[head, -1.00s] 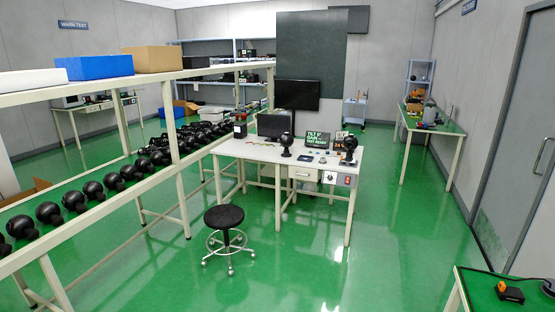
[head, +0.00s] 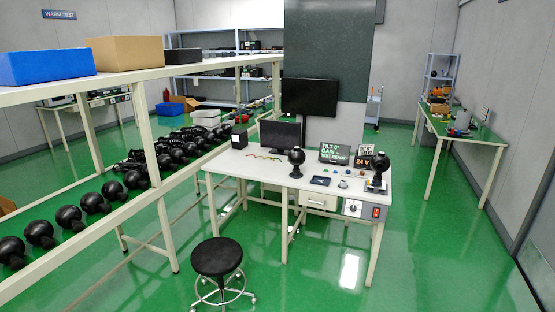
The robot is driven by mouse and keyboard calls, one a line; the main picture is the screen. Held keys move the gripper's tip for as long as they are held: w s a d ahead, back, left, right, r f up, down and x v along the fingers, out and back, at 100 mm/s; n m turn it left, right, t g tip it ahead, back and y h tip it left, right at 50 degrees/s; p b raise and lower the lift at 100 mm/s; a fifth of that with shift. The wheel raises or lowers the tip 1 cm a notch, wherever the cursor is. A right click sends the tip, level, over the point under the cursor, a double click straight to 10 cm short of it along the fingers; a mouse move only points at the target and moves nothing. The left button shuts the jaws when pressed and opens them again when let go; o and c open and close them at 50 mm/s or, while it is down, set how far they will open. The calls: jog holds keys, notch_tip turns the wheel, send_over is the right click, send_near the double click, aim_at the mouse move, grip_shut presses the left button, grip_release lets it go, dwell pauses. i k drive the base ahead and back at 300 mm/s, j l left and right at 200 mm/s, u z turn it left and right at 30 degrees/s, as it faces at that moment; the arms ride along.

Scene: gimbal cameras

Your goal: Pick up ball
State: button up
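No plain loose ball can be made out for certain. Black ball-shaped camera heads stand in a long row on the shelf at left, one of them near the front (head: 68,218). One black round camera (head: 296,161) stands upright on the white workbench (head: 235,165). Another black ball-shaped unit (head: 378,166) stands on a base at the bench's right end. My gripper is not in view.
A black round stool (head: 217,257) stands in front of the bench. The long shelf frame carries a blue box (head: 47,67) and a cardboard box (head: 124,54). A green-topped table (head: 470,133) stands at right. Green floor is clear between it and the bench.

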aim_at(297, 157)
jog(key=i, duration=2.1)
jog(key=i+u, duration=0.2)
jog(key=i, duration=0.3)
jog(key=i+l+u, duration=0.15)
jog(key=i, duration=0.3)
jog(key=i+l+u, duration=0.2)
jog(key=i, duration=0.3)
jog(key=i+l+u, duration=0.15)
jog(key=i+l, duration=0.15)
jog(key=i, duration=0.15)
jog(key=i+l+u, duration=0.2)
jog(key=i, duration=0.25)
jog(key=l, duration=0.1)
